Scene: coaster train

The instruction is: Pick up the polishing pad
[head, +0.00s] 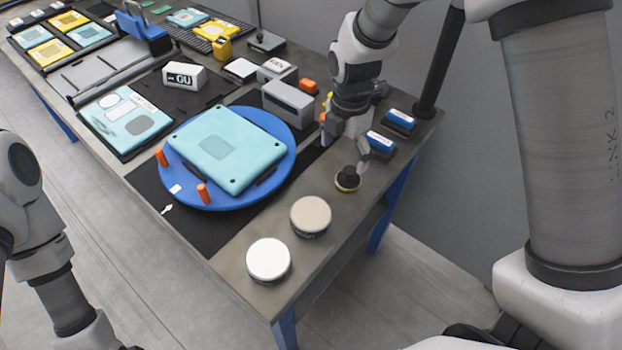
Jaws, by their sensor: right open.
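A small black knob on a round tan base, which looks like the polishing pad (347,180), stands on the bench near its right edge. My right gripper (347,152) is open and empty, pointing down just above and behind the pad. One finger hangs close over the pad; I cannot tell whether it touches. My left arm shows at the lower left, away from the bench, and its gripper is out of the picture.
A beige-topped round tin (311,215) and a white-topped one (268,259) stand in front of the pad. Left is a blue turntable (215,205) bearing a teal laptop-like panel (228,150). Blue-and-white blocks (380,144) and a black post (440,65) are right of my right gripper.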

